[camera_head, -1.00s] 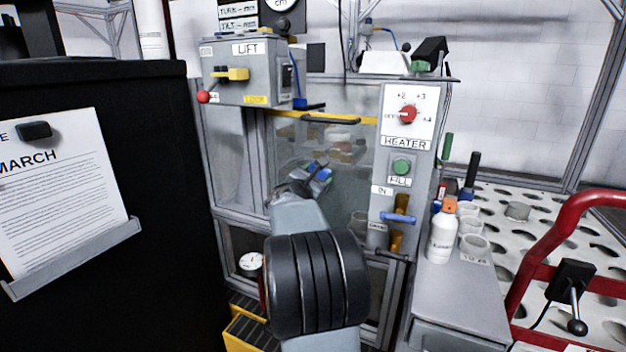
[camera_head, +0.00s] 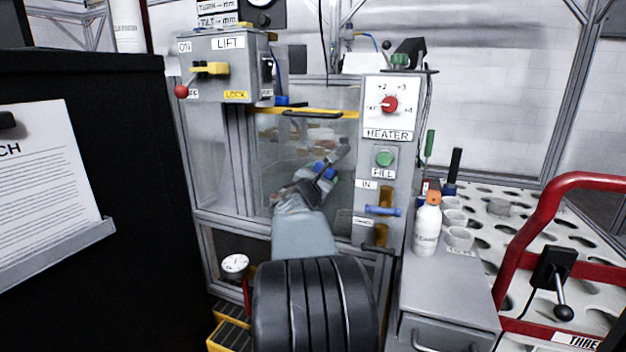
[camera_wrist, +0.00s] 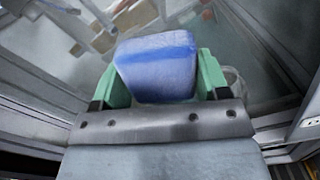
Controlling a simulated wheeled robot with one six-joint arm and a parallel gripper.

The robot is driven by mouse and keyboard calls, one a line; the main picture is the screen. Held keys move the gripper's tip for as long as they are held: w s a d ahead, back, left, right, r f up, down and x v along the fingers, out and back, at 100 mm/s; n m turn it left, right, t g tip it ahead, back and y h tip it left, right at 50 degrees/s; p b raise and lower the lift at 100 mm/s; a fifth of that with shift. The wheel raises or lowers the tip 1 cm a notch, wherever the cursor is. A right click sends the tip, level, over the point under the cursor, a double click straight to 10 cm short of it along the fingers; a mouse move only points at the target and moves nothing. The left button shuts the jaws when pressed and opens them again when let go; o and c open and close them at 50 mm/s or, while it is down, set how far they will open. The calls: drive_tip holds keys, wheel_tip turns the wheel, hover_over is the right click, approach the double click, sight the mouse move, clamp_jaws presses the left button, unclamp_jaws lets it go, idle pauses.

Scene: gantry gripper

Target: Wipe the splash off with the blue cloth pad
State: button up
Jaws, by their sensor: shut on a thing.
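The blue cloth pad (camera_wrist: 155,66) is held between the green fingers of my gripper (camera_wrist: 158,82) in the wrist view. In the head view my gripper (camera_head: 325,178) is in front of the clear panel (camera_head: 275,165) below the lift box, with a bit of blue pad showing at its end. The panel looks hazy and greyish in both views. I cannot make out a distinct splash on it. I cannot tell whether the pad touches the panel.
A heater panel (camera_head: 389,108) with a red knob, a green button and blue and brass handles stands right of the gripper. A white bottle (camera_head: 427,228) and cups stand on the grey cabinet. A black cabinet (camera_head: 110,200) fills the left. A red rail (camera_head: 535,225) is at right.

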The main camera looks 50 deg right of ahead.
sight(341, 176)
drive_tip(key=shift+s+d, duration=0.2)
drive_tip(key=shift+s, duration=0.55)
drive_tip(key=shift+s+d, duration=0.15)
drive_tip(key=shift+s, duration=0.65)
drive_tip(key=shift+s+d, duration=0.2)
drive_tip(key=shift+s, duration=0.55)
drive_tip(key=v, duration=0.6)
drive_tip(key=shift+r, duration=0.1)
drive_tip(key=v, duration=0.3)
